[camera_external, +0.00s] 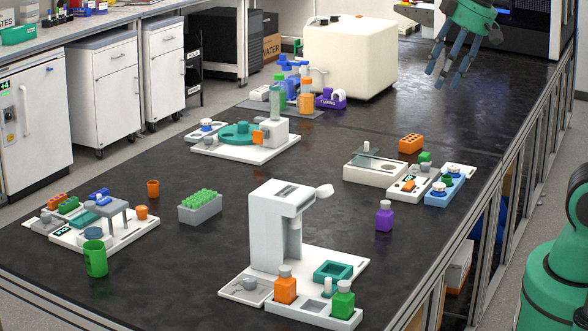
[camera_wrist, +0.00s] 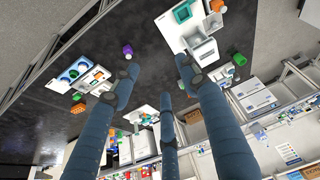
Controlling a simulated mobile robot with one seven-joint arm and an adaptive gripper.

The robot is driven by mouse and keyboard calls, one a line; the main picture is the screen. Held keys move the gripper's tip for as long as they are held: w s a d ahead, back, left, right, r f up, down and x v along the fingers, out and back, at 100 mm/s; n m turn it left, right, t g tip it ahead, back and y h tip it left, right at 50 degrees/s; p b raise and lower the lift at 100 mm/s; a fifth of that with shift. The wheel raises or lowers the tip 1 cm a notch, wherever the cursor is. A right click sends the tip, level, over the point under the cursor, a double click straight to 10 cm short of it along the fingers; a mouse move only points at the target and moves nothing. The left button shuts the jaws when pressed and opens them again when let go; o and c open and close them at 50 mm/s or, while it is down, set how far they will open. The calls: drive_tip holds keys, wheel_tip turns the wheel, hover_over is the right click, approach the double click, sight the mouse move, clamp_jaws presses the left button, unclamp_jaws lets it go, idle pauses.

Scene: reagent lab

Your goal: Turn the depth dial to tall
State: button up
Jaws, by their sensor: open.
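My gripper (camera_external: 446,74) hangs high over the far right of the black bench, fingers spread and empty. Its blue fingers also fill much of the wrist view (camera_wrist: 160,82). No dial is clearly labelled "depth" or "tall" at this size. A tall white device (camera_external: 272,225) stands at the bench front with a pale round knob (camera_external: 324,191) at its upper right; I cannot tell whether this is the dial. Another white station (camera_external: 245,146) has a teal round disc (camera_external: 236,134). A blue block (camera_external: 447,186) at the right carries white round caps. My gripper is far from all of these.
A purple bottle (camera_external: 384,216), orange bottle (camera_external: 285,285) and green bottle (camera_external: 343,300) stand near the front. A green-topped rack (camera_external: 200,206) and green cup (camera_external: 95,258) stand at left. A large cream box (camera_external: 350,55) is at the back.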

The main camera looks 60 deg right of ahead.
drive_tip(key=w+a+r+n+g+p, duration=0.1)
drive_tip(key=w+a+r+n, duration=0.2)
drive_tip(key=w, duration=0.6)
drive_tip(key=n+g+p, duration=0.4)
drive_tip(key=n, duration=0.2)
hover_over(249, 278)
wheel_tip(249, 278, down, 33)
drive_tip(key=shift+f, duration=0.15)
drive_tip(key=shift+f, duration=0.1)
wheel_tip(249, 278, down, 14)
drive_tip(key=shift+r+b, duration=0.2)
drive_tip(key=shift+b, duration=0.95)
